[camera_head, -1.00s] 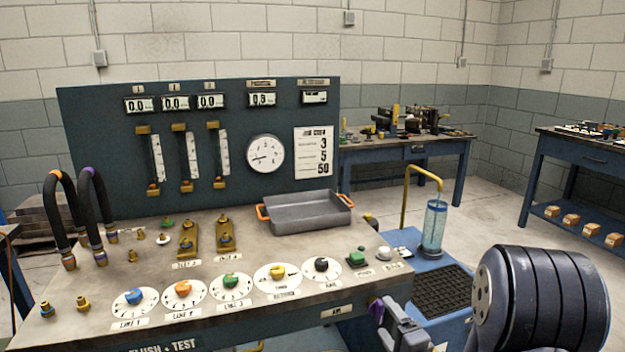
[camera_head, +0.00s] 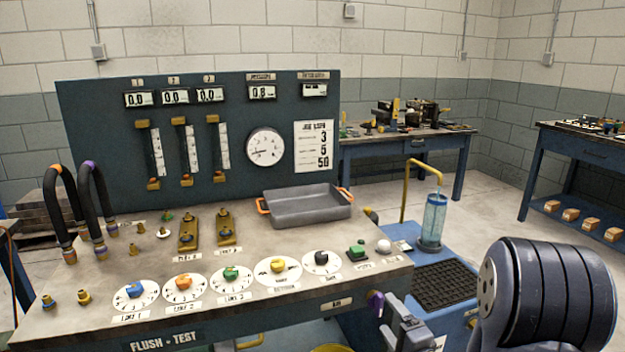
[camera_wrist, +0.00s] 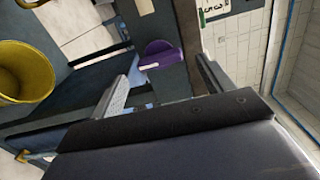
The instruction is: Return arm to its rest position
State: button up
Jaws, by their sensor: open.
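My arm comes in from the lower right of the head view, with its dark ribbed part large in the corner. My gripper (camera_head: 405,328) is by the right end of the test bench (camera_head: 60,322), low beside its front corner. In the wrist view, the two grey fingers of my gripper (camera_wrist: 165,88) stand wide apart, with nothing held. A purple knob (camera_wrist: 160,55) shows beyond the gap between them. The purple knob (camera_head: 375,304) also shows on the bench's right end in the head view, close to the gripper. I cannot tell whether they touch.
A grey tray (camera_head: 305,210) with orange handles and several dials stand on the bench. A blue unit with a black grate (camera_head: 445,287) and a water-filled cylinder (camera_head: 433,220) is beside the gripper. A yellow bucket (camera_wrist: 22,72) is below. Open floor (camera_head: 490,215) lies behind.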

aim_at(381, 307)
jog(key=x, duration=0.3)
jog(key=shift+w+a, duration=0.25)
jog(key=shift+w, duration=0.05)
jog(key=shift+s+d+n+b, duration=0.2)
jog(key=shift+n+b, duration=0.3)
jog(key=shift+n, duration=0.4)
jog(key=n+b, duration=0.2)
jog(key=n, duration=0.5)
jog(key=shift+a+r+b, duration=0.1)
jog(key=shift+b, duration=0.2)
jog(key=n+b, duration=0.1)
jog(key=n, duration=0.3)
jog(key=n+b, duration=0.2)
jog(key=n, duration=0.3)
jog(key=shift+a+r, duration=0.1)
jog(key=shift+s, duration=0.45)
jog(key=shift+d, duration=0.2)
